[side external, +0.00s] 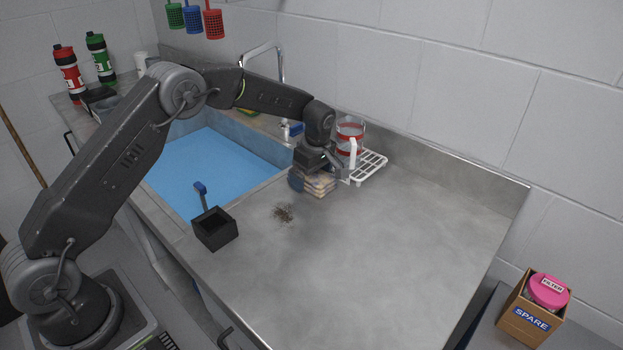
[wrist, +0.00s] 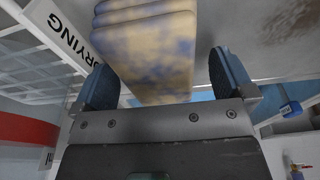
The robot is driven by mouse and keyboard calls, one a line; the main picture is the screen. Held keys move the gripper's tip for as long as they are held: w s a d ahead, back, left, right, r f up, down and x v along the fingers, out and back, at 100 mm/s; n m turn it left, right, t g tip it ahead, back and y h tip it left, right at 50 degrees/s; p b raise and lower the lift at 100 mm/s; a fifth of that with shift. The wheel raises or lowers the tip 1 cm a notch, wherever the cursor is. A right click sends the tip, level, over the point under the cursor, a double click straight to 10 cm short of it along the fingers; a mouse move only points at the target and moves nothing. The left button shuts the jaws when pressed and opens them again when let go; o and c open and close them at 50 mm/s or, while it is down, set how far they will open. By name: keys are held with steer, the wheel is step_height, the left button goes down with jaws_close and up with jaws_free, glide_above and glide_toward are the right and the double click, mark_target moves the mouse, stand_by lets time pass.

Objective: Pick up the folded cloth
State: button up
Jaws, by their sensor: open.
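The folded cloth (side external: 319,188) is a beige, layered stack on the grey counter, beside the sink's right edge. In the wrist view the cloth (wrist: 155,50) shows blue-grey stains and several folded layers. My gripper (side external: 318,176) is low over the cloth, pointing down. In the wrist view my gripper (wrist: 166,82) has its two blue-padded fingers apart, one on each side of the cloth. A gap shows on the right side; on the left the finger looks close to the cloth, and I cannot tell whether it touches.
A white drying rack (side external: 369,168) and a red-banded clear jar (side external: 350,131) stand just behind right of the cloth. The blue-filled sink (side external: 205,170) lies left. A black box (side external: 214,229) and a brown dirt patch (side external: 283,213) lie in front. The right counter is clear.

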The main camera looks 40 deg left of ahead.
steer(key=c, duration=1)
steer(key=shift+o, duration=0.2)
steer(key=shift+r, duration=0.15)
